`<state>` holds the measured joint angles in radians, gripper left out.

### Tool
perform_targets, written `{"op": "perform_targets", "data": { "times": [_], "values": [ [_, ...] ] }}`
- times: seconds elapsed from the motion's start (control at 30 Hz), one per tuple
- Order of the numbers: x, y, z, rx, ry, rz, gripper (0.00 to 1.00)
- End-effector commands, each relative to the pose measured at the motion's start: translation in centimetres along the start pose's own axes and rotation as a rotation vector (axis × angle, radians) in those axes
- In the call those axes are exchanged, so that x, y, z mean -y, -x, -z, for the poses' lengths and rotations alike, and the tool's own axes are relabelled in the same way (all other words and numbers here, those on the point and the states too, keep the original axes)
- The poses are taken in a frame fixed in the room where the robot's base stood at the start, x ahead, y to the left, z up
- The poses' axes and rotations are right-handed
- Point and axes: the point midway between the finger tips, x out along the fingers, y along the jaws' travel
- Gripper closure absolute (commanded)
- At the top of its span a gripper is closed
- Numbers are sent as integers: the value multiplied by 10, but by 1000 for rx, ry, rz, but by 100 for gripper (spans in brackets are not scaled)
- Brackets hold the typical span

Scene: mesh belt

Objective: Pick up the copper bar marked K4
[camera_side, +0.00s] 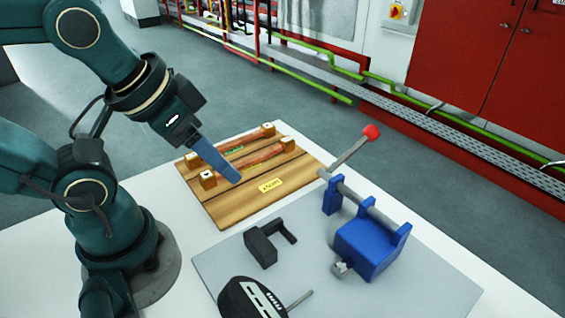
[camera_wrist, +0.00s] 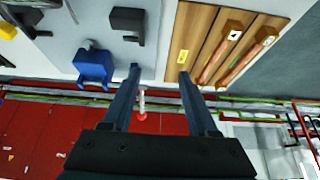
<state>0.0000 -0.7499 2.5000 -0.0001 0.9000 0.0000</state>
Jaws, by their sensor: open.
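Two copper bars lie side by side on a wooden board (camera_side: 225,215), with small wooden blocks at their ends. In the side view, the nearer bar (camera_side: 262,157) and the farther bar (camera_side: 250,139) run parallel. In the wrist view they show at the right, as an inner bar (camera_wrist: 215,62) and an outer bar (camera_wrist: 243,65). The blocks carry small white tags; I cannot read K4 for certain on either. My gripper (camera_wrist: 159,72) is open and empty. In the side view its blue fingers (camera_side: 220,162) are above the board and partly cover the bars.
A blue press (camera_side: 368,250) with a red-knobbed lever (camera_side: 370,132) stands on a grey plate (camera_side: 440,287). A black bracket (camera_side: 263,246) and a black device (camera_side: 250,298) are also there. The board has a yellow label (camera_side: 271,185). Red cabinets and pipes stand behind the table.

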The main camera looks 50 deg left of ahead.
Motion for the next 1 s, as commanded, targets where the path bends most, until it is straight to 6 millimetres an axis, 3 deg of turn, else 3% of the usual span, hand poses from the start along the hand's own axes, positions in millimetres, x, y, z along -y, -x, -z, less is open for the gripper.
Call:
{"op": "perform_targets", "data": {
  "times": [0.23, 0.37, 0.57, 0.8, 1.0],
  "values": [
    [0, 2, 3, -8, -50, 0, 41],
    [3, 9, 27, -17, -124, 9, 41],
    [21, -2, 65, 60, -176, 37, 41],
    [61, -42, 100, 199, -180, 51, 41],
    [103, -89, 106, 327, -133, 39, 41]
  ]
}}
